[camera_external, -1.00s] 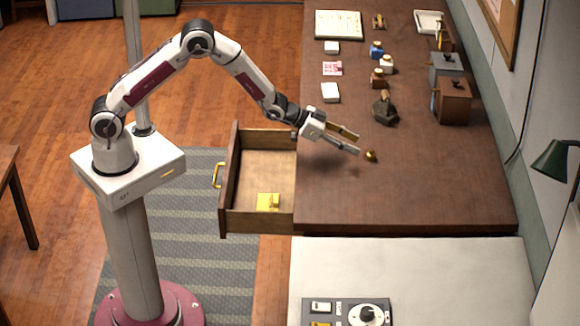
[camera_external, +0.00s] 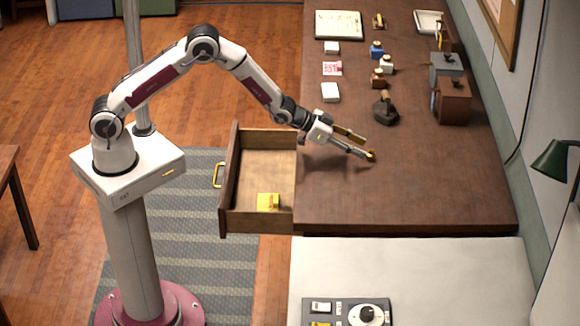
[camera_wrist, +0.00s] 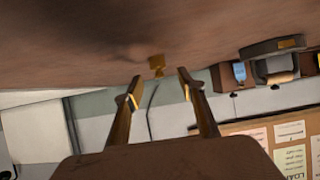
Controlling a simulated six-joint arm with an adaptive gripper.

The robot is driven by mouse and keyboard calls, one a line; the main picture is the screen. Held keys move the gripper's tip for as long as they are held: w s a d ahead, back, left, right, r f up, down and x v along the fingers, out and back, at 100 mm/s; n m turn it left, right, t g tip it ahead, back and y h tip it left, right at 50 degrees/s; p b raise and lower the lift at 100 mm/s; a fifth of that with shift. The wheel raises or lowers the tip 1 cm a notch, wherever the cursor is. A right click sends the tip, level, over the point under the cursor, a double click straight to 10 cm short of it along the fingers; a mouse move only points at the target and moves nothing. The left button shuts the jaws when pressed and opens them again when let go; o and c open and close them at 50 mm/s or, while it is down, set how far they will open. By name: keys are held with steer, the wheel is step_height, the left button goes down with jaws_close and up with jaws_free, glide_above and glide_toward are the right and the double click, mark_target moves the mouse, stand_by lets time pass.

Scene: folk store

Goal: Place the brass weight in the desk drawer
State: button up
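The brass weight (camera_external: 371,156) is a small golden piece standing on the brown desk top (camera_external: 420,190), to the right of the open drawer. My gripper (camera_external: 367,150) is low over the desk, its fingertips close to the weight. In the wrist view the weight (camera_wrist: 156,66) shows ahead of and roughly centred between my two spread fingers (camera_wrist: 159,87), which are apart and hold nothing. The desk drawer (camera_external: 265,182) is pulled out on the left of the desk, with a yellow item (camera_external: 268,202) lying inside near its front side.
A dark iron-like object (camera_external: 385,108) stands behind the weight. Several small bottles, cards and boxes line the back of the desk, including a brown box (camera_external: 452,102) at right. The desk's front area is clear. A control panel (camera_external: 348,312) sits at the bottom.

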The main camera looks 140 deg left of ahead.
mark_target(371, 150)
steer(key=shift+a, duration=0.1)
steer(key=shift+x, duration=2.5)
steer(key=shift+w, duration=0.1)
jaws_close()
